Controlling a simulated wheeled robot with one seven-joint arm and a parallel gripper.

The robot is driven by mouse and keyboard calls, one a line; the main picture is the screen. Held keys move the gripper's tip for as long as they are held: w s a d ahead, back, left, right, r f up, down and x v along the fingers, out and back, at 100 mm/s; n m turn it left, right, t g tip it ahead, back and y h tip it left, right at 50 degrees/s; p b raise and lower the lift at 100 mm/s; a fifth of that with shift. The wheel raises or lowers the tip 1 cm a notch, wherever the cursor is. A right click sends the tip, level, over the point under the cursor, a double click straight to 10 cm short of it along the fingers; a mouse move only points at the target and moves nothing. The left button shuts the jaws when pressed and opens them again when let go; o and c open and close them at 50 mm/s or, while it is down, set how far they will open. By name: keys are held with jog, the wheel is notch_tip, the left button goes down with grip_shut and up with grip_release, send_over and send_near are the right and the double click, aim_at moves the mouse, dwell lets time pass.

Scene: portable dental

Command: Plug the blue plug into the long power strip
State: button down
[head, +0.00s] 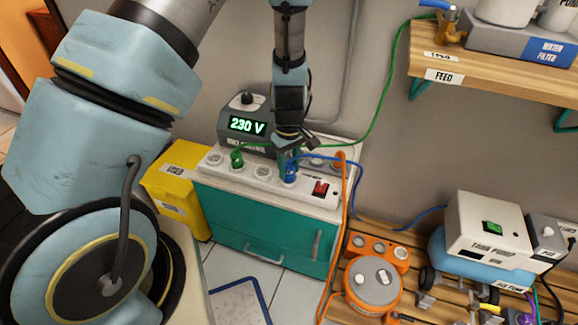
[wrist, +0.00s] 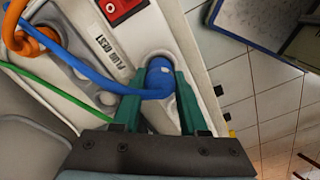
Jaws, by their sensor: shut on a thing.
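The long white power strip (head: 262,172) lies along the front of the teal cabinet's top, with round sockets and a red switch (head: 320,188) at its right end. The blue plug (head: 290,174) is upright at the socket position nearest the switch. My gripper (head: 289,158) points down from above, shut on the blue plug. In the wrist view the blue plug (wrist: 160,76) is between the green fingers (wrist: 160,105), over a round recess in the strip (wrist: 185,45). Its lower end is hidden, so I cannot tell how deep it sits. Its blue cable (wrist: 80,68) bends away from it.
A green plug (head: 237,158) stands in a socket further left. An orange plug (head: 340,157) is behind the strip, near the "PLUG REST" label (wrist: 108,52). The 230 V unit (head: 246,125) stands behind. Orange cable (head: 343,220) hangs past the cabinet's right side.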

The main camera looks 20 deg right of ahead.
jog(key=shift+f+b, duration=0.3)
jog(key=shift+f, duration=0.2)
jog(key=shift+c, duration=1.8)
grip_release()
jog(key=shift+r, duration=0.1)
